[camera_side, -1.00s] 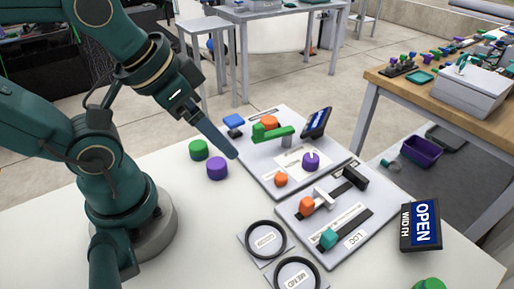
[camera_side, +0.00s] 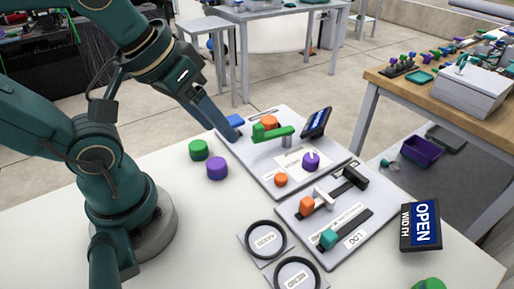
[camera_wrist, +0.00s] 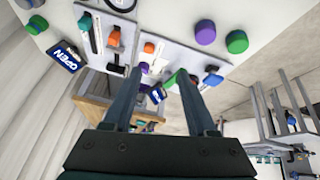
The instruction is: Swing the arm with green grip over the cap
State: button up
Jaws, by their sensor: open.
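The arm with the green grip (camera_side: 272,132) stands on a grey board (camera_side: 262,176), its bar pointing right above a metal post. An orange piece (camera_side: 269,121) is just behind it. A purple knob (camera_side: 311,161) and a small orange knob (camera_side: 281,179) are nearer the front; which part is the cap I cannot tell. My gripper (camera_side: 232,136) is left of the green grip, apart from it, near a blue piece (camera_side: 235,120). In the wrist view my gripper (camera_wrist: 159,73) is open and empty, with the green grip (camera_wrist: 175,78) showing beside one finger.
A second board (camera_side: 325,240) with orange and teal sliders is in front. Loose green (camera_side: 198,150) and purple (camera_side: 217,168) cylinders stand left. Two black rings (camera_side: 266,238) lie at the front. A dark sign (camera_side: 317,122) stands at the board's back right; an OPEN sign (camera_side: 421,225) stands right.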

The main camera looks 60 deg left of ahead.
jog(key=w+a+r+n+g, duration=0.1)
jog(key=w+r+n, duration=0.2)
jog(key=w+n, duration=0.15)
jog(key=n+g, duration=0.5)
jog(key=n, duration=0.4)
send_over(258, 126)
notch_tip(258, 126, down, 7)
jog(key=shift+w+f, duration=0.1)
jog(key=shift+w, duration=0.05)
jog(key=shift+f, duration=2.7)
grip_shut()
jog(key=shift+r, duration=0.1)
